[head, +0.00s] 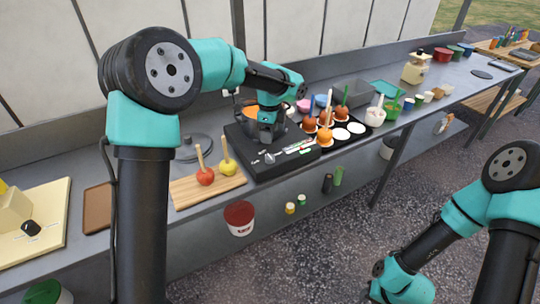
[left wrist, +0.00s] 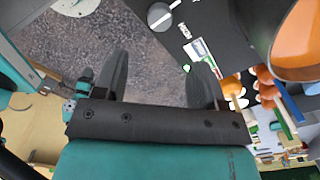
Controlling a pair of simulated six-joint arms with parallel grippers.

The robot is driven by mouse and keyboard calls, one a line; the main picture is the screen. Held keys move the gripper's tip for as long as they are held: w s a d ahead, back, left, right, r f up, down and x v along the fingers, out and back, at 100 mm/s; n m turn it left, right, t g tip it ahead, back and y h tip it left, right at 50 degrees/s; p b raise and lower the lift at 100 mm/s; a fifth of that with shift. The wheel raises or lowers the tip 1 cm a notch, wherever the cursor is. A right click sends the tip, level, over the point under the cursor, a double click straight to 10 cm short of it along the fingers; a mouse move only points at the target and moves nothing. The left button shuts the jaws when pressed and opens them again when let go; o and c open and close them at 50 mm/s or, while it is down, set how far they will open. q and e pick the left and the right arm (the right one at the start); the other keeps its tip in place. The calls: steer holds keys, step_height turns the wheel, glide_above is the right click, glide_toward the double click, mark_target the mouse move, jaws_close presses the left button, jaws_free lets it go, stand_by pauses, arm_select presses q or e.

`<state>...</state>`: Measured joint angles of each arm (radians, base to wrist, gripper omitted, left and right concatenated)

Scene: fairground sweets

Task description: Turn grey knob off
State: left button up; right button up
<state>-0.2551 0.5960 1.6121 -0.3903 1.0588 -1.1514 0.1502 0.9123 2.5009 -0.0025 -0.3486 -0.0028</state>
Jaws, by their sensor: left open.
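The grey knob (head: 269,158) is on the front panel of a black cooker (head: 285,165) in the head view. In the left wrist view the round grey knob (left wrist: 160,16), with a light pointer, shows near the top, beyond the fingertips. My left gripper (head: 267,138) is above the cooker's front part, in front of the pot, and close to the knob. In the left wrist view its two dark fingers (left wrist: 160,70) are apart with nothing between them. The knob appears apart from the fingers. My right arm is at the lower right; its jaws do not show.
A pot (head: 250,112) of orange liquid stands on the cooker behind my left gripper. Candied apples on sticks (head: 325,137) stand on a dark tray to the right. A wooden board (head: 205,190) with two apples lies to the left. A red-topped bucket (head: 239,217) is below the counter's front.

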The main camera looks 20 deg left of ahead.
mark_target(270, 156)
arm_select(q)
step_height(270, 156, down, 10)
steer(key=shift+f, duration=0.25)
stand_by(0.3)
steer(key=c, duration=0.9)
